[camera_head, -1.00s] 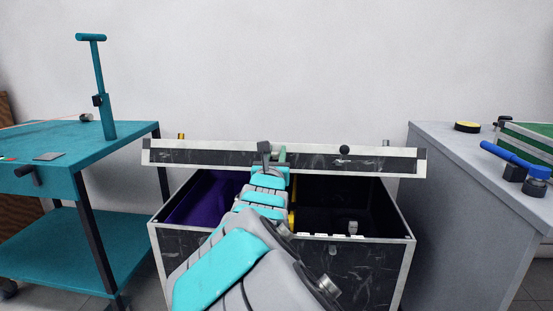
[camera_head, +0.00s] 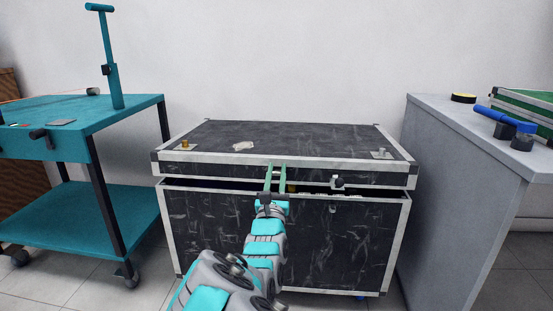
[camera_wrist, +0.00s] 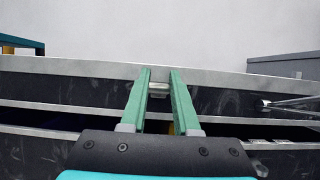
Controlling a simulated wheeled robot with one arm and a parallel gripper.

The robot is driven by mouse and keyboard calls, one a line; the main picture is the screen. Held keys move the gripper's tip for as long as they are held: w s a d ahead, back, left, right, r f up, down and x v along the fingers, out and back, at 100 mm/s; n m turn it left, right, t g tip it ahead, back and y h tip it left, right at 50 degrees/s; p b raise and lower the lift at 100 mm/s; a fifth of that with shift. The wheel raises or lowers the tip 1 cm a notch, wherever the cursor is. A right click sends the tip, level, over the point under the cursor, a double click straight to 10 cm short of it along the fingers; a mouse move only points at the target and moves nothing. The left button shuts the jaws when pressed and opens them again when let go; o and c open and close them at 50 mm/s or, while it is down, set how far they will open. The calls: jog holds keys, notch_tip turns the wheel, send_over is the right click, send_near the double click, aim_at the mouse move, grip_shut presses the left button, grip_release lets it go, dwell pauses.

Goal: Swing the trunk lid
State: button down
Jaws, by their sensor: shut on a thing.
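The black trunk (camera_head: 300,235) with pale metal edging stands against the wall. Its lid (camera_head: 290,139) lies nearly level over the body, with a narrow dark gap along the front. My gripper (camera_head: 276,168) is at the middle of the lid's front edge, its green fingers pointing up. In the wrist view the fingers (camera_wrist: 160,75) are on either side of a small metal catch (camera_wrist: 159,88) on the lid's front, and are shut on it. The trunk's inside is mostly hidden; a bit of yellow shows in the gap.
A teal cart (camera_head: 80,125) stands close on the left. A grey counter (camera_head: 455,150) on the right carries a blue tool (camera_head: 505,119) and a green case (camera_head: 525,106). A metal latch (camera_head: 337,181) sits on the trunk front, right of my gripper.

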jog(key=shift+t, duration=0.5)
jog(key=shift+s+f, duration=0.15)
jog(key=shift+f, duration=0.95)
jog(key=shift+s+f, duration=0.1)
jog(key=shift+f, duration=1)
jog(key=shift+f, duration=0.1)
jog(key=c, duration=0.6)
grip_release()
jog(key=shift+c, duration=0.2)
jog(key=v, duration=0.7)
jog(key=shift+s+p, duration=0.35)
jog(key=shift+p, duration=0.05)
jog(key=shift+f, duration=0.1)
